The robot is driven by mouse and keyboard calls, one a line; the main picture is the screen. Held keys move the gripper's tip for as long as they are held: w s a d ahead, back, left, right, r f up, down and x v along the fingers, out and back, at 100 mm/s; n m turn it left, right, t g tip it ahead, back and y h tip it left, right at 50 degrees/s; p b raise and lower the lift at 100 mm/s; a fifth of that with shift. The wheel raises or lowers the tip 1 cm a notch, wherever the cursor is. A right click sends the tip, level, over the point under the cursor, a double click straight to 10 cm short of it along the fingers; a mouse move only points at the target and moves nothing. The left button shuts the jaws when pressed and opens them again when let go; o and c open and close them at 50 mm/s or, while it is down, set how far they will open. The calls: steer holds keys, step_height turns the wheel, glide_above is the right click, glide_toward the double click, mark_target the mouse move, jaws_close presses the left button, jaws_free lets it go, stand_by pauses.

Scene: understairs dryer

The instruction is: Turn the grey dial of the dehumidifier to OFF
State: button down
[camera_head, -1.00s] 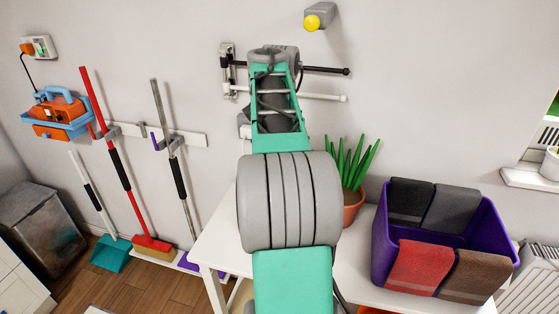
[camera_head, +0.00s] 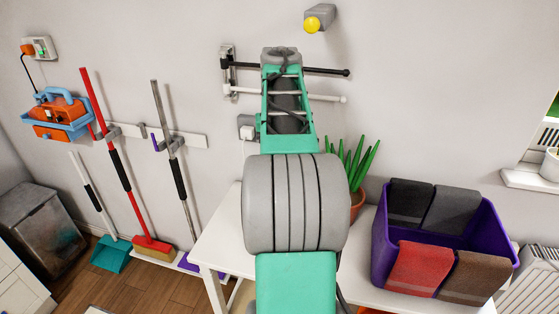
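I see no dehumidifier and no grey dial that I can make out in the head view. My own green and grey arm fills the middle of the picture and hides part of the white table and the wall behind it. My gripper does not show; only the arm's links are visible.
A white table (camera_head: 222,240) carries a potted plant (camera_head: 357,202) and a purple crate (camera_head: 379,240) with folded towels. Wall rails (camera_head: 325,71) and a yellow-ended fitting (camera_head: 313,23) are near my arm.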

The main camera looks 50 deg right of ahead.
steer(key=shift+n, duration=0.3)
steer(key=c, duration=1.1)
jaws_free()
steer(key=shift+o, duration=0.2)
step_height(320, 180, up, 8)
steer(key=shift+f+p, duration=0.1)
steer(key=shift+p, duration=0.4)
